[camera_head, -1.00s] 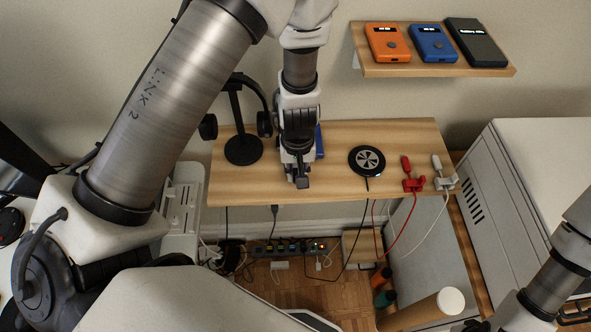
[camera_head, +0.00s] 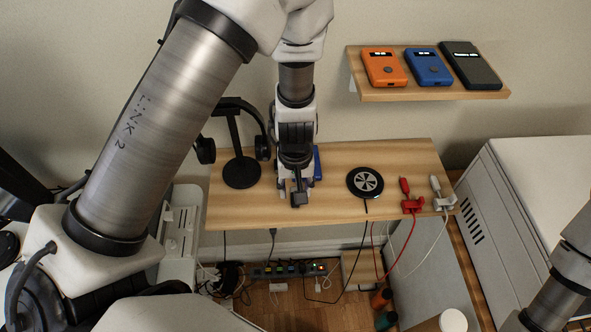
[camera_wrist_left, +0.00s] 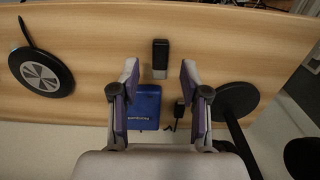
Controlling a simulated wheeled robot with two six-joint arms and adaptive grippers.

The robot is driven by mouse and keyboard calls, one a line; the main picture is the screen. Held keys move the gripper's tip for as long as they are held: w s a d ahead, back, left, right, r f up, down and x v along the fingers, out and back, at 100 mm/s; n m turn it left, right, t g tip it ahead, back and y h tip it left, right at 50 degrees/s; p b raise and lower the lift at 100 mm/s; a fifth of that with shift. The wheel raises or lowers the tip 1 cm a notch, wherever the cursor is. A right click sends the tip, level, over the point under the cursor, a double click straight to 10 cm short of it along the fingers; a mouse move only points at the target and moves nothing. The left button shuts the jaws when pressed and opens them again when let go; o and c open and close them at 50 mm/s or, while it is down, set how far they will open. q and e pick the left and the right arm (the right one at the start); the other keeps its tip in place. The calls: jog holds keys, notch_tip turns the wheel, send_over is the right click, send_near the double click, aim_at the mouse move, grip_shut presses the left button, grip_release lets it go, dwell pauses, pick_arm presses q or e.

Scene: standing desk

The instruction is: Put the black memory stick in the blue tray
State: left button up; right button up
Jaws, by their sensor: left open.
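The black memory stick (camera_wrist_left: 160,58) lies on the wooden desk in the left wrist view, just beyond the gap between my left fingertips. My left gripper (camera_wrist_left: 159,70) is open and empty above the desk, with one finger on each side. The blue tray (camera_wrist_left: 144,107) lies between the fingers in that view, nearer the wrist than the stick. In the head view my left gripper (camera_head: 296,194) points down near the desk's front edge. The blue tray (camera_head: 318,163) shows partly behind it. I cannot pick out the stick there. My right gripper is out of view.
A headphone stand (camera_head: 241,172) stands left of my gripper. A round black charging pad (camera_head: 365,182) and red (camera_head: 411,204) and white (camera_head: 441,203) cable clips lie to the right. A small black item (camera_wrist_left: 179,111) sits beside the tray. A wall shelf (camera_head: 430,91) holds three boxes.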

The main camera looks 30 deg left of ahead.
pick_arm(q)
jog(key=shift+o, duration=0.3)
notch_tip(320, 180, up, 8)
jog(key=shift+f, duration=0.15)
jog(key=o, duration=0.3)
jog(key=shift+r, duration=0.25)
jog(key=n+h+p, duration=0.1)
jog(key=n+p, duration=0.4)
jog(key=n, duration=1.3)
send_over(289, 198)
jog(key=shift+t, duration=0.3)
notch_tip(289, 198, down, 6)
jog(key=shift+r, duration=0.2)
jog(key=f+b, duration=0.2)
jog(key=f, duration=0.1)
jog(key=d+f+b, duration=0.1)
jog(key=f+b, duration=0.2)
jog(key=shift+w+d+f, duration=0.15)
jog(key=shift+f, duration=0.3)
jog(key=shift+r, duration=0.1)
